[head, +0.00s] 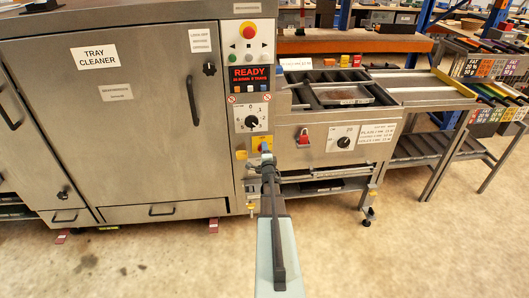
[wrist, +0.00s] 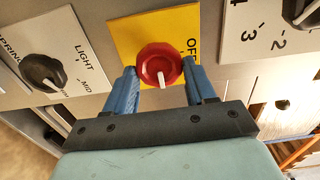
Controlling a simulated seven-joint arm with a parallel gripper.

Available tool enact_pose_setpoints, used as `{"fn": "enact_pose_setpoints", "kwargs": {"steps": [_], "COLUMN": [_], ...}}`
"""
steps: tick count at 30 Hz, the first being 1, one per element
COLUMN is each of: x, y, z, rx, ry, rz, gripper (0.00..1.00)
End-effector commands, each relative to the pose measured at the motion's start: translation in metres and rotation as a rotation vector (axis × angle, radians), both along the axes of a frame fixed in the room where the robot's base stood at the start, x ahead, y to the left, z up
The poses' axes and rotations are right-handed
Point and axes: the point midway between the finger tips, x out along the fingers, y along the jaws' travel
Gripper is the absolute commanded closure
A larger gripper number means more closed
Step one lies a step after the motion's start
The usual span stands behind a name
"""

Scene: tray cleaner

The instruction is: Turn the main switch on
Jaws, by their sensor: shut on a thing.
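The main switch is a red knob (wrist: 158,62) on a yellow plate (wrist: 118,34) in the wrist view. Its white pointer line aims down in that picture. Part of the word OFF shows to the right of the knob; the rest of the label is hidden. My gripper (wrist: 161,70) has one blue finger on each side of the knob and is shut on it. In the head view the yellow plate (head: 262,141) shows low on the control column, and my gripper (head: 264,155) covers the knob.
In the wrist view a black LIGHT knob (wrist: 43,72) sits left and a numbered dial plate (wrist: 262,30) right. In the head view the READY display (head: 251,74) is lit above a dial (head: 252,122).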

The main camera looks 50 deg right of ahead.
Motion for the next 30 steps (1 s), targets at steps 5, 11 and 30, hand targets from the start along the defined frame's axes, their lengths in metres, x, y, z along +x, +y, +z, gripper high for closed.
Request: {"fn": "enact_pose_setpoints", "kwargs": {"steps": [5, 11, 30], "x": [0.0004, 0.0005, 0.0001], "y": [0.0, 0.0001, 0.0], "z": [-0.0004, -0.0003, 0.0], "rx": [0.015, 0.018, 0.016], "ry": [-0.015, -0.018, -0.016], "rz": [0.0, 0.0, 0.0], "gripper": [0.75, 0.75, 0.21]}}
